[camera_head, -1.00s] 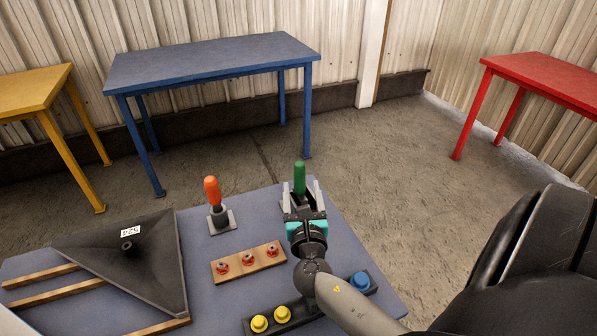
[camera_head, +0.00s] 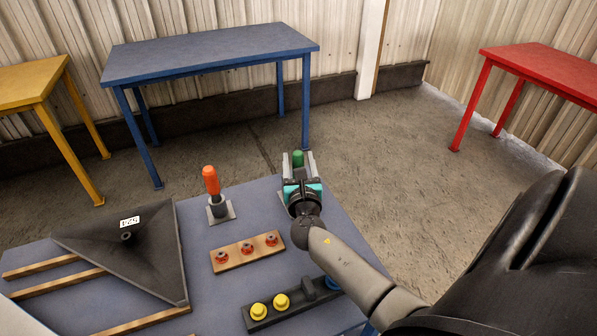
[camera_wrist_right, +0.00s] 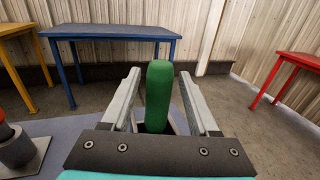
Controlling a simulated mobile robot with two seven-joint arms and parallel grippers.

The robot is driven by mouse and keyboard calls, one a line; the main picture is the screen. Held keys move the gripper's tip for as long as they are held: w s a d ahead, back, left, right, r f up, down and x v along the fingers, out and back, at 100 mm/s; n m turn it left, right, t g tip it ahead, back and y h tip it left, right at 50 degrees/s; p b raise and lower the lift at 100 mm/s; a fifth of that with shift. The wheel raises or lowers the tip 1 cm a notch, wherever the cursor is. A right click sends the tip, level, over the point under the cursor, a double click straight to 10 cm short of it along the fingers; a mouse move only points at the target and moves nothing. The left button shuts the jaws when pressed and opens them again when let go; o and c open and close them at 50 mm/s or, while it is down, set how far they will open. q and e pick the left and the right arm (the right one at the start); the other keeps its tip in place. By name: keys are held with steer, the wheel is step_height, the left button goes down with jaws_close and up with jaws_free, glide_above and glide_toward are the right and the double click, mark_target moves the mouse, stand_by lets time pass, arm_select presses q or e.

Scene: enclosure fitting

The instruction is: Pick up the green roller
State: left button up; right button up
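The green roller (camera_head: 298,158) stands upright at the far right of the near blue-grey table, mostly hidden behind my right gripper in the head view. In the right wrist view the green roller (camera_wrist_right: 158,95) rises between the two fingers, its lower end in a dark holder. My right gripper (camera_head: 299,160) is open around it, with a visible gap between the roller and each finger. It also shows in the wrist view (camera_wrist_right: 160,90). My left gripper is not in view.
An orange roller (camera_head: 211,181) stands in a holder left of my gripper. A wooden strip with red knobs (camera_head: 248,251), a block with yellow buttons (camera_head: 270,314) and a black sloped panel (camera_head: 150,250) lie nearer. Blue (camera_head: 210,58), yellow (camera_head: 30,90) and red (camera_head: 545,72) tables stand beyond.

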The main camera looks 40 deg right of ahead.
jaws_close()
stand_by(0.6)
